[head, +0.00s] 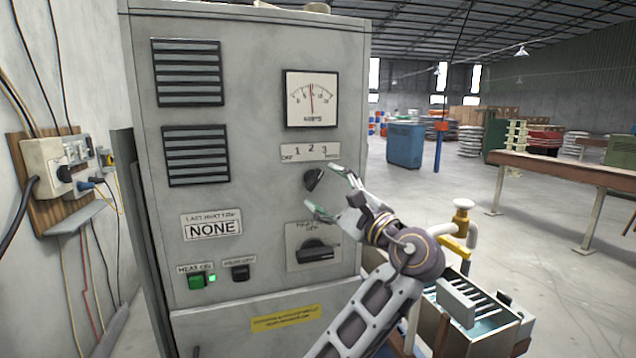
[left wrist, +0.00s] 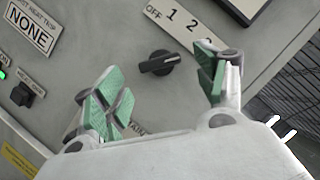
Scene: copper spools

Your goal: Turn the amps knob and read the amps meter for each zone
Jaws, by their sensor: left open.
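The amps meter (head: 311,98) is a white dial high on the grey cabinet's right side. Its red needle stands near the middle of the scale. Below it is a label strip (head: 310,152) reading OFF, 1, 2, 3 and a last word too small to read. The black knob (head: 314,179) sits under the strip; in the left wrist view the knob (left wrist: 158,64) shows a small pale mark towards its right end. My left gripper (head: 328,194) is open before the panel. In the left wrist view its green-padded fingers (left wrist: 152,90) are spread wide, nothing between them touching the knob visibly.
The grey cabinet (head: 255,150) also carries a lower black rotary switch (head: 316,251), a green button (head: 196,282) with a lit green lamp, and a black button (head: 239,272). A tank (head: 470,335) stands at lower right. A bench (head: 560,170) is farther right.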

